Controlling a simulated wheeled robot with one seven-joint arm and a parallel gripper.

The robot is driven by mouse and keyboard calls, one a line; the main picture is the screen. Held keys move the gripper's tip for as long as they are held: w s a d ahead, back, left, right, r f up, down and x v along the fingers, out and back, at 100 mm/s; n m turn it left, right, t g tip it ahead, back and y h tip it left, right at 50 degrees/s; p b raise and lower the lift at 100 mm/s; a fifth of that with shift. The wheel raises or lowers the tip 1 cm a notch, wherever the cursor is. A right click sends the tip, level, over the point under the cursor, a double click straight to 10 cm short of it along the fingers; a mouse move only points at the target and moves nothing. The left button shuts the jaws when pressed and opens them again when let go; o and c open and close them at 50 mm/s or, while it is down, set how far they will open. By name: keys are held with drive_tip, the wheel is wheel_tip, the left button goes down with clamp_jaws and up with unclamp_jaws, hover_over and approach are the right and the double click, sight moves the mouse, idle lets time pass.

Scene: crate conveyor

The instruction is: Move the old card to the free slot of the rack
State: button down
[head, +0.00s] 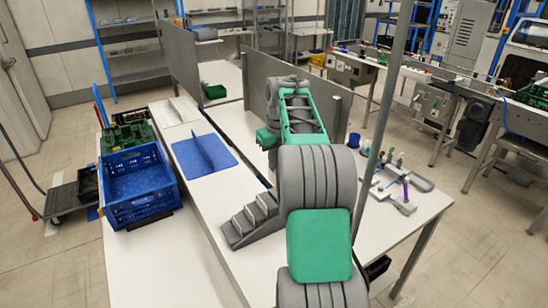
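A dark grey stepped rack (238,236) stands on the white bench left of my arm, with several pale upright plates in it. I cannot tell from here which slot is free. Green circuit boards (128,133) are at the far left, behind the blue crate (140,192); I cannot tell which card is the old one. My grey and green arm rises through the middle of the picture. My gripper does not show.
A white slotted piece (174,112) stands at the back left of the bench. A grey partition (340,117) is behind my arm. Small tools and a blue cup (354,140) are on the right table. The front left bench top (165,268) is clear. A thin grey pole stands right of my arm.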

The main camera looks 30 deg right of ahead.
sight(274, 180)
drive_tip(key=shift+f+b, duration=0.6)
drive_tip(key=shift+f, duration=3.15)
drive_tip(key=c, duration=1.6)
unclamp_jaws()
drive_tip(key=r, duration=0.5)
drive_tip(key=s+r, duration=0.1)
drive_tip(key=r, duration=0.1)
drive_tip(key=shift+s+a+r, duration=0.1)
drive_tip(key=shift+r, duration=0.25)
